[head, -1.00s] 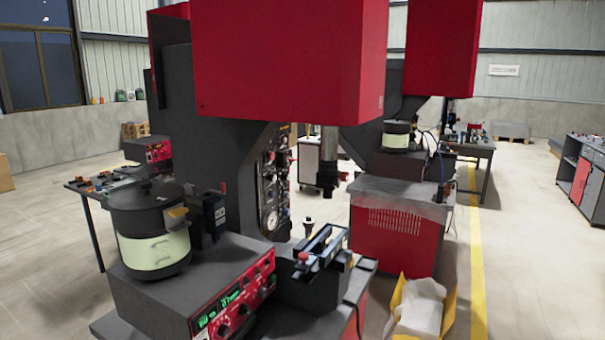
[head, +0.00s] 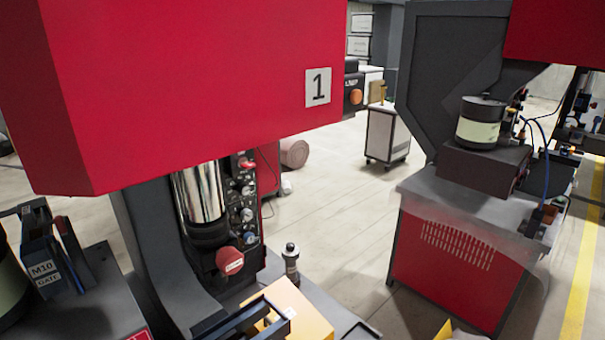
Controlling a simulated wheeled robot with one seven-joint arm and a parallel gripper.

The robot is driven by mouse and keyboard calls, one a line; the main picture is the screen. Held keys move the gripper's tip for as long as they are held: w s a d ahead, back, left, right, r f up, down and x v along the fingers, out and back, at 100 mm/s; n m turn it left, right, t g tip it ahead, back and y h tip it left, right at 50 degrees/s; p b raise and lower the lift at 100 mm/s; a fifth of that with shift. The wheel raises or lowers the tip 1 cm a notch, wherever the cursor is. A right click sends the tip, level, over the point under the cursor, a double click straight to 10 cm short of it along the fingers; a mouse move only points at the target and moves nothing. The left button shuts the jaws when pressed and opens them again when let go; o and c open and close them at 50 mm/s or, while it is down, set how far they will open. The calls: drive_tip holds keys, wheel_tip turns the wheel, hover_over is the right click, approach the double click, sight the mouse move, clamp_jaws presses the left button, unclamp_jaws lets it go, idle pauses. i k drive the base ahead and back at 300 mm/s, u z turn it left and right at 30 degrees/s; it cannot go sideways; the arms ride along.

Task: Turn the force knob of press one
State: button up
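Press one fills the left half of the head view, its red upper housing (head: 180,75) marked by a white plate with the number 1 (head: 318,87). A bright cylindrical ram (head: 203,195) hangs below the housing. Behind it is a dark side panel (head: 268,180) with several small round knobs, red and blue-grey among them. A larger red knob or cap with a white label (head: 229,261) sits below the ram. I cannot tell which one is the force knob.
An orange block (head: 300,310) and a small upright post (head: 291,258) are at the press's bed. A second press with a red cabinet (head: 455,255) stands right. A grey wheeled cabinet (head: 387,132) stands behind. Open floor (head: 350,215) lies between the presses.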

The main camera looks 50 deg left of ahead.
sight(243, 189)
drive_tip(key=i, duration=0.65)
drive_tip(key=u, duration=3)
